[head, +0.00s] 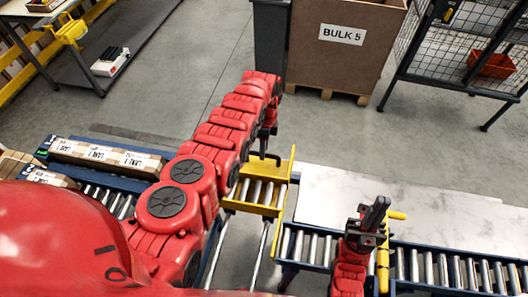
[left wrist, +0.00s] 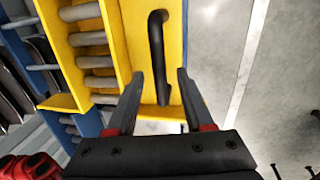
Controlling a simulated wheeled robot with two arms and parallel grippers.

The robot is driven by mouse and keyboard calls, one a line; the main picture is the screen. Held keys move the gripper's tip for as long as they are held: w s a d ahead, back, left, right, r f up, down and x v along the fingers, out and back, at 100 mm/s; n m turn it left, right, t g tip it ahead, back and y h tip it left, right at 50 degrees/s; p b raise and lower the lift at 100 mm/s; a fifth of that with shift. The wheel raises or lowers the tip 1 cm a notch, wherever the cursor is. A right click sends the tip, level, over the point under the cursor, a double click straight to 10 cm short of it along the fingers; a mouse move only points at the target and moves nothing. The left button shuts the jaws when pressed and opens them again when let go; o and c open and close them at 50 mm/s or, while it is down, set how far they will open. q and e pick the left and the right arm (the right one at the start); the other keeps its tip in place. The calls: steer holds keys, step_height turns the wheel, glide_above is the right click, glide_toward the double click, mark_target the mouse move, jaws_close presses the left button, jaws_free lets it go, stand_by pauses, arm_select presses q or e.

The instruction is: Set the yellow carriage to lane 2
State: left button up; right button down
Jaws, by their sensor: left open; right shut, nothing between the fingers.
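The yellow carriage (head: 283,180), with grey rollers on it, stands on two rails in the middle of the head view. Its yellow side plate with a black bar handle (left wrist: 156,50) fills the upper middle of the left wrist view. My left gripper (left wrist: 160,76) is open, its fingers on either side of the lower part of the handle in the picture. I cannot tell how deep the handle lies between them. In the head view my left gripper (head: 267,143) hangs at the carriage's far side. My right gripper (head: 376,212) is shut and empty, beside a yellow lever (head: 397,215).
Blue-framed roller lanes with labelled cartons (head: 108,155) lie left, partly hidden by my arm. A roller conveyor (head: 440,268) and a pale table top (head: 350,195) lie right. A BULK 5 box (head: 345,65) and a mesh cage (head: 445,50) stand behind. The floor behind the carriage is open.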

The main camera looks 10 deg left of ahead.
arm_select(q)
steer(key=shift+f, duration=0.4)
steer(key=shift+s, duration=0.1)
jaws_close()
stand_by(1.1)
